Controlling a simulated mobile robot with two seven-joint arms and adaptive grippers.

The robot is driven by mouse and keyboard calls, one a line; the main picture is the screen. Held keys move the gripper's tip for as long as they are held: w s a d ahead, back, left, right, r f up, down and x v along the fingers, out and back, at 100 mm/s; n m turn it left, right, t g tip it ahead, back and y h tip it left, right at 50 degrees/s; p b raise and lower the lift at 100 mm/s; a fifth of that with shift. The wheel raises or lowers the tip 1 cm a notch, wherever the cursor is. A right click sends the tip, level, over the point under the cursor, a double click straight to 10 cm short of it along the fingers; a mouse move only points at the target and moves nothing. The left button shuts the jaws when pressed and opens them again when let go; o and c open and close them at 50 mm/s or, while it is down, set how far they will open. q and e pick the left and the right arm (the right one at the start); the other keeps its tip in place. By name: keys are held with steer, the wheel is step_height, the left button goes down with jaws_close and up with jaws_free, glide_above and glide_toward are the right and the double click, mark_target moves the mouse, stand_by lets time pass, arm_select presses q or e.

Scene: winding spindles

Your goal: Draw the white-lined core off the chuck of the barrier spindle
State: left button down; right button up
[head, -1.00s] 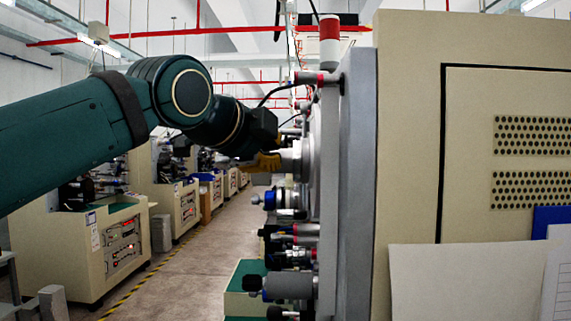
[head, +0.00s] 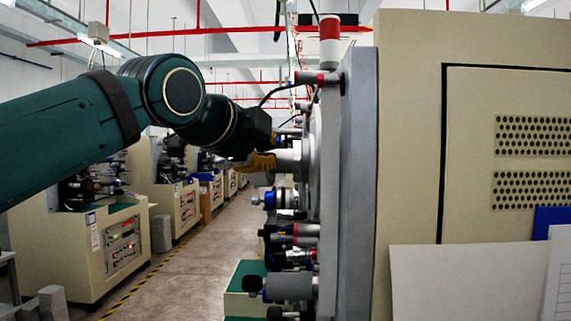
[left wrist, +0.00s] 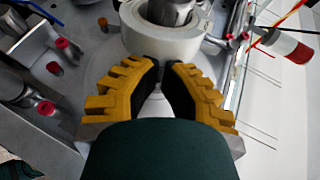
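The white-lined core (left wrist: 160,38) is a thick pale ring around the metal chuck (left wrist: 172,10) at the top of the left wrist view. In the head view the pale round end (head: 289,161) of this spindle sticks out from the machine's face. My left gripper (left wrist: 166,68) has yellow, ribbed fingers with black inner pads. Its fingertips are apart, with a narrow gap and nothing seen between them. They lie just short of the core's near edge; I cannot tell whether they touch it. In the head view the left gripper (head: 262,162) is beside the spindle end. My right gripper is out of view.
Other spindles with blue (head: 271,199) and dark grey (head: 288,287) parts project below. A red-and-white beacon (head: 329,40) stands above the machine's grey plate (head: 357,180). Other beige machines (head: 115,245) line the left. The aisle floor (head: 190,262) is clear.

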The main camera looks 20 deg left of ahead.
arm_select(q)
steer(key=shift+s+d+r, duration=0.25)
steer(key=shift+s+d, duration=0.05)
steer(key=shift+s, duration=0.3)
steer(key=shift+s+d+r, duration=0.25)
steer(key=shift+s, duration=0.35)
steer(key=s+a, duration=0.2)
steer(key=a, duration=0.5)
steer(key=shift+a, duration=0.35)
